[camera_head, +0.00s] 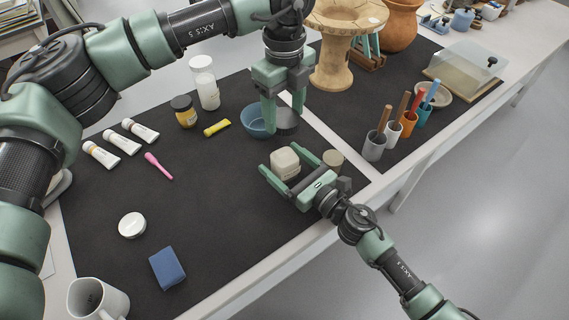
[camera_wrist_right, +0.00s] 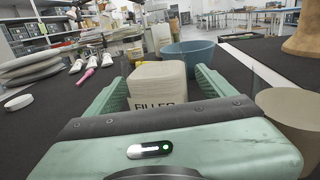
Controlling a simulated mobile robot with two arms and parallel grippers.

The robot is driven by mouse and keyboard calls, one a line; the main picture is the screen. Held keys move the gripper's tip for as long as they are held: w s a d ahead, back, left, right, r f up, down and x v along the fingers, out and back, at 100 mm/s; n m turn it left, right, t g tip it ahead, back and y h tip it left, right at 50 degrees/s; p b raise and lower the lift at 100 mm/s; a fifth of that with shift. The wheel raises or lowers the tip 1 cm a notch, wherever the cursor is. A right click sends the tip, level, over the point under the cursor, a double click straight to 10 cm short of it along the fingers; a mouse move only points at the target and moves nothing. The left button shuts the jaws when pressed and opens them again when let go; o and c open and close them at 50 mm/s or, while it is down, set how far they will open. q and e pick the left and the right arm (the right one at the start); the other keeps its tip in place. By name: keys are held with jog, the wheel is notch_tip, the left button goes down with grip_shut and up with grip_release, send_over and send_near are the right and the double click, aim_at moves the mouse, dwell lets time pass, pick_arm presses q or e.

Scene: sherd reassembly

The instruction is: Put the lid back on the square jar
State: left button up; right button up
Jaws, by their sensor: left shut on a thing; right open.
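The square jar (camera_head: 285,161) is cream with rounded corners and stands on the dark mat. In the right wrist view the jar (camera_wrist_right: 157,88) shows the word FILLER. My right gripper (camera_head: 283,163) is open, its fingers on either side of the jar; I cannot tell whether they touch it. A white round lid (camera_head: 132,225) lies on the mat at the left.
Behind are a yellow tube (camera_head: 217,128), an amber jar (camera_head: 184,111) and a white bottle (camera_head: 205,83). A blue block (camera_head: 167,268) and a mug (camera_head: 97,299) are at the front left. The mat's middle is clear.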

aim_at(284, 138)
jog(key=shift+w+a, duration=0.1)
jog(key=shift+w, duration=0.05)
grip_shut()
pick_arm(q)
jog(key=shift+f, duration=2.5)
jog(key=shift+f, duration=0.9)
jog(key=shift+f, duration=0.55)
